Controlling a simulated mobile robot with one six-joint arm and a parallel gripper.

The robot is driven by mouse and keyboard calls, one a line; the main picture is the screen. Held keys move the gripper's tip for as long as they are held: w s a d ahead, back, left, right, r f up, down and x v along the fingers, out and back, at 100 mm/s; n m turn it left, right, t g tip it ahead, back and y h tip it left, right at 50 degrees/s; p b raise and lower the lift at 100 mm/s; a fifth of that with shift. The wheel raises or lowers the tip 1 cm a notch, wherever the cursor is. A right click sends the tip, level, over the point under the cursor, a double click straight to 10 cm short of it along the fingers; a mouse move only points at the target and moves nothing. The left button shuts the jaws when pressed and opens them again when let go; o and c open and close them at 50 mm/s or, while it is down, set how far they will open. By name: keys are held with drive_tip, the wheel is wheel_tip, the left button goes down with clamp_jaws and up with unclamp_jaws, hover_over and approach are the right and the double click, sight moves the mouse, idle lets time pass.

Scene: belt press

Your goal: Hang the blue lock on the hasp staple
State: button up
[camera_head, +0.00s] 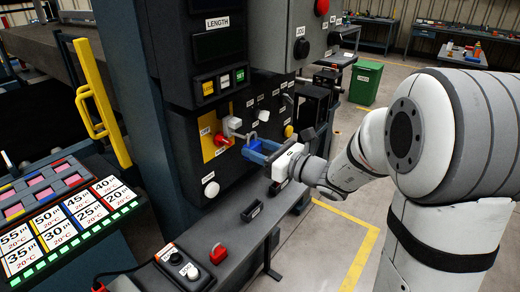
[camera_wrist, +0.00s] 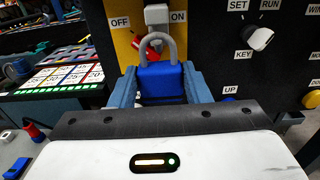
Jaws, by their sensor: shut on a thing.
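The blue lock (camera_wrist: 160,84) has a grey shackle (camera_wrist: 173,46) pointing up. My gripper (camera_wrist: 160,88) is shut on its body, one blue finger on each side, and holds it upright. In the head view my gripper (camera_head: 262,150) reaches the press front from the right, with the lock (camera_head: 253,143) at its tips. The hasp staple seems to be part of the grey fitting (camera_wrist: 157,16) on the yellow OFF/ON panel, just above and behind the shackle top. I cannot tell whether the shackle passes around it or only overlaps it in the picture.
A red handle (camera_wrist: 145,46) sits behind the shackle on the yellow panel (camera_head: 208,136). The SET/RUN key switch (camera_wrist: 260,38) is to the right.

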drive_tip(key=shift+w+a, duration=0.2)
drive_tip(key=shift+a, duration=0.05)
drive_tip(key=shift+b+x, duration=0.4)
drive_tip(key=shift+x, duration=0.65)
drive_tip(key=shift+f, duration=0.15)
idle(0.5)
drive_tip(key=shift+w+a+f+b, duration=0.3)
drive_tip(key=shift+a+b, duration=0.1)
drive_tip(key=shift+b, duration=0.1)
drive_tip(key=shift+w+a+f+b, duration=0.1)
drive_tip(key=shift+a+f+b, duration=0.1)
drive_tip(key=shift+b, duration=0.25)
idle(0.4)
idle(0.4)
drive_tip(key=o, duration=1.1)
